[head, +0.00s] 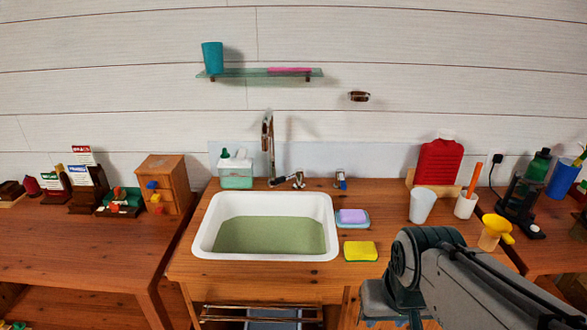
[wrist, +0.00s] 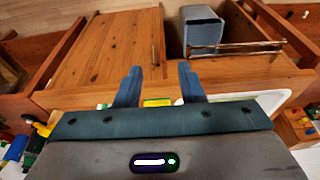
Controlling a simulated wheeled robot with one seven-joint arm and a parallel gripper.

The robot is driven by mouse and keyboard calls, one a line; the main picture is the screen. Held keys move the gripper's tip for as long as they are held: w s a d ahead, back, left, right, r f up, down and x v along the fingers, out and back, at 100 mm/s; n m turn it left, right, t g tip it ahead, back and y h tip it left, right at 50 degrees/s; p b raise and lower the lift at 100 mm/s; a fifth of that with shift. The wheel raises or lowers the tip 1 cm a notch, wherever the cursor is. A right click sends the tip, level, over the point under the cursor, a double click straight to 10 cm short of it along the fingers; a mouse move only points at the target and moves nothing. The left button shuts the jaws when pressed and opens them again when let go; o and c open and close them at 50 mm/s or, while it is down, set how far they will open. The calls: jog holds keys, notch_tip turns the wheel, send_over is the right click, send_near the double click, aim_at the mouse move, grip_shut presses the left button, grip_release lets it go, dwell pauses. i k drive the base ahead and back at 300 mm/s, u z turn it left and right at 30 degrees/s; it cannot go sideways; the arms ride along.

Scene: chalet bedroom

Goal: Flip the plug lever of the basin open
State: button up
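The white basin (head: 205,228) is set in the wooden counter and holds greenish water. A tall metal spout (head: 268,150) rises behind it. Small metal fittings stand at its back: a low one (head: 278,182) by the spout base, one to its right (head: 299,180), and one with a blue mark (head: 341,180). I cannot tell which is the plug lever. My gripper (wrist: 159,82) is open and empty, its fingers apart in the wrist view. In the head view my arm is at lower right, in front of the counter and away from the fittings; the fingertips are not clear there. The basin rim (wrist: 270,98) shows in the wrist view.
A purple soap on a dish (head: 352,217) and a yellow sponge (head: 361,251) lie right of the basin. A soap dispenser (head: 235,170) stands behind left.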

aim_at(298, 172)
jog(key=k, duration=0.65)
jog(key=u, duration=0.4)
jog(key=i, duration=1.55)
